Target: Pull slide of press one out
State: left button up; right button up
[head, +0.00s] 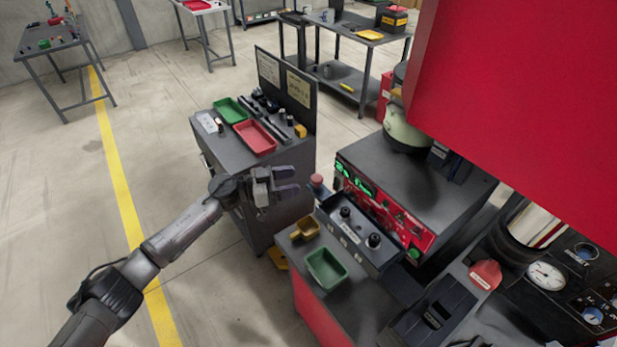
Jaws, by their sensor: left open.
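My left gripper (296,181) is open and empty, with its fingers pointing right. It is above the gap between the grey cabinet and the machine bench. A reddish round knob or button (317,181) is just to the right of its fingertips. I cannot tell if they touch. A large red machine housing (530,80) fills the upper right. A dark block (436,311) with a small label sits at the lower right. No press marking is readable, and I cannot tell which part is the slide. My right gripper is not in view.
A control box (350,236) with black knobs stands before a red panel (395,212). Red (255,137) and green trays (230,110) lie on the grey cabinet (225,150).

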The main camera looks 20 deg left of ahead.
pick_arm(q)
jog(key=shift+v, duration=2.5)
